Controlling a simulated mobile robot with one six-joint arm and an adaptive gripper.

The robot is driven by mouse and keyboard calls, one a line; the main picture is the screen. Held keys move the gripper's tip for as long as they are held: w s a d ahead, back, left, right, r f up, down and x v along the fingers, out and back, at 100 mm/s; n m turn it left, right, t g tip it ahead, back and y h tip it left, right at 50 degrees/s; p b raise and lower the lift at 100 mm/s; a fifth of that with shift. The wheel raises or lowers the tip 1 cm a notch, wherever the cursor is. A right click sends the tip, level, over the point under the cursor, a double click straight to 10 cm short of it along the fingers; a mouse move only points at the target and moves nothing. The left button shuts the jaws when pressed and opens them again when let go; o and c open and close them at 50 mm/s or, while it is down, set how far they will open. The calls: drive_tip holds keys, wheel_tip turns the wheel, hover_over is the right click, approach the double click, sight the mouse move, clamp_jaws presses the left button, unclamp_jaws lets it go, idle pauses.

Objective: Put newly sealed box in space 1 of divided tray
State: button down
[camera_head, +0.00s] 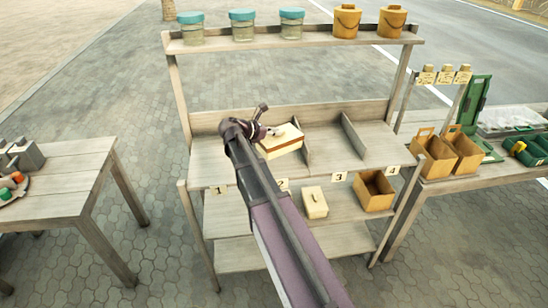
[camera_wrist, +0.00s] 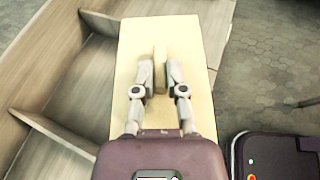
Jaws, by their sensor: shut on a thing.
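My gripper (camera_head: 272,132) is shut on a box (camera_head: 283,142) with a cream lid and an orange-brown side. In the wrist view the fingers (camera_wrist: 160,88) close on the raised handle (camera_wrist: 160,60) of the cream lid (camera_wrist: 205,40). The box is at the divided tray (camera_head: 385,145), left of a divider (camera_head: 304,150); I cannot tell whether it touches the tray floor. The label 1 (camera_head: 219,190) marks the left end of the tray; the space above it looks empty. Labels 3 (camera_head: 339,177) and 4 (camera_head: 393,169) are further right.
A cream box with a handle (camera_head: 315,205) and an open brown box (camera_head: 374,190) stand on the shelf below. Several jars (camera_head: 242,27) and orange buckets (camera_head: 347,22) line the top shelf. Tables stand left (camera_head: 70,180) and right (camera_head: 500,170).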

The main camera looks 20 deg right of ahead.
drive_tip(key=s+a+f+n+t+y+b, duration=0.1)
drive_tip(key=s+a+f+n+t+b, duration=0.1)
drive_tip(key=s, duration=0.8)
drive_tip(key=f+n+t, duration=0.1)
drive_tip(key=n+t, duration=0.1)
drive_tip(key=t, duration=0.1)
drive_tip(key=shift+s+a+y+b, duration=0.15)
drive_tip(key=shift+a+y+b, duration=0.15)
drive_tip(key=shift+a+b, duration=0.1)
drive_tip(key=shift+d, duration=0.1)
drive_tip(key=w+d, duration=0.1)
drive_tip(key=w, duration=0.3)
drive_tip(key=w+d+f+b, duration=0.1)
drive_tip(key=w, duration=0.4)
drive_tip(key=w+d, duration=0.1)
drive_tip(key=w, duration=0.4)
drive_tip(key=shift+w+d+f, duration=0.15)
drive_tip(key=shift+d+f, duration=0.05)
drive_tip(key=shift+d, duration=0.05)
drive_tip(key=f+b, duration=0.2)
drive_tip(key=w+f+b, duration=0.1)
drive_tip(key=b, duration=0.1)
drive_tip(key=shift+w+d+f, duration=0.15)
drive_tip(key=shift+f, duration=0.2)
